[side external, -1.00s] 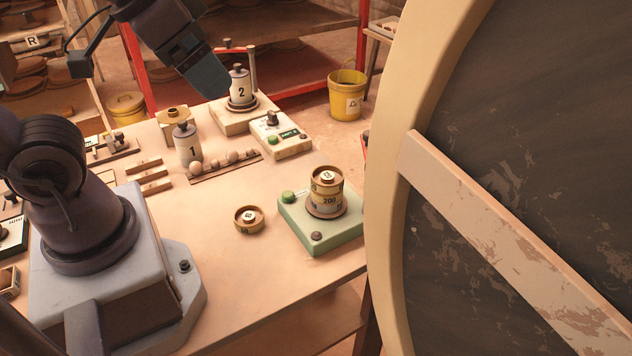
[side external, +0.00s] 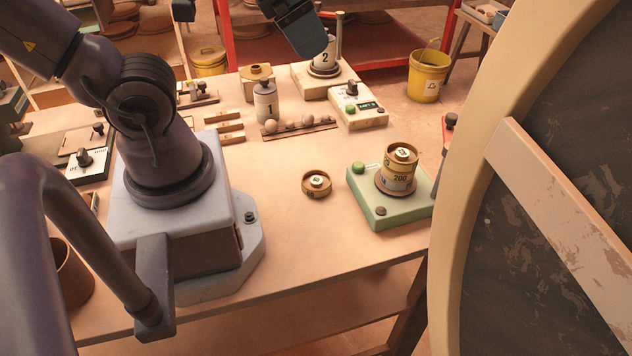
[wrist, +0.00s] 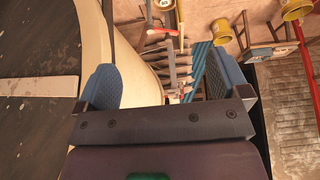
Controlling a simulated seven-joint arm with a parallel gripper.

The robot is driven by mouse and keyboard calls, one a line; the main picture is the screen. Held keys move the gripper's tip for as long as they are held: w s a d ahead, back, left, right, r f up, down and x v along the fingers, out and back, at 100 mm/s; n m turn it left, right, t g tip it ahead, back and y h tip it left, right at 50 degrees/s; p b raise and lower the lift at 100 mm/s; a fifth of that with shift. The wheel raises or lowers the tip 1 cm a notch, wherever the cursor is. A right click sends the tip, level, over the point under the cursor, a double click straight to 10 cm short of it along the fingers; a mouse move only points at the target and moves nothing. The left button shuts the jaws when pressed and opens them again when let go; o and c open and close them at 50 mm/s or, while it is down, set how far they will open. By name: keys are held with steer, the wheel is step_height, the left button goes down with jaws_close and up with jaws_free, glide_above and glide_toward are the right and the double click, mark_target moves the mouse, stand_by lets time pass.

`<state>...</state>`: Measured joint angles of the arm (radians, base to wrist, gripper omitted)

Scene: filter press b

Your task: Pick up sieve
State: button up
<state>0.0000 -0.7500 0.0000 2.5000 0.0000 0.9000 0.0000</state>
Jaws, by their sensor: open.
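A short brass stack marked 200 (side external: 397,182), which looks like sieves, stands upright on a green base (side external: 362,200) at the right of the table in the side external view. A low round brass piece with a white disc (side external: 316,184) lies alone on the table to its left; I cannot tell which one is the sieve meant. My gripper (side external: 318,50) is high at the back, in front of jar 2, far from both pieces. In the wrist view, my gripper (wrist: 163,65) has its two blue fingers wide apart with nothing held. Neither brass piece is identifiable in the wrist view.
Jar 1 (side external: 265,102), jar 2 (side external: 325,58), a row of small balls (side external: 300,124) and a white device (side external: 358,108) stand towards the back. A large round wheel-like disc (side external: 550,220) fills the right side. The table front around the lone brass piece is clear.

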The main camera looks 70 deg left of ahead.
steer(key=m+g, duration=0.6)
steer(key=m, duration=0.9)
glide_above(317, 181)
step_height(317, 181, down, 22)
steer(key=shift+f, duration=6.35)
steer(key=shift+c, duration=0.3)
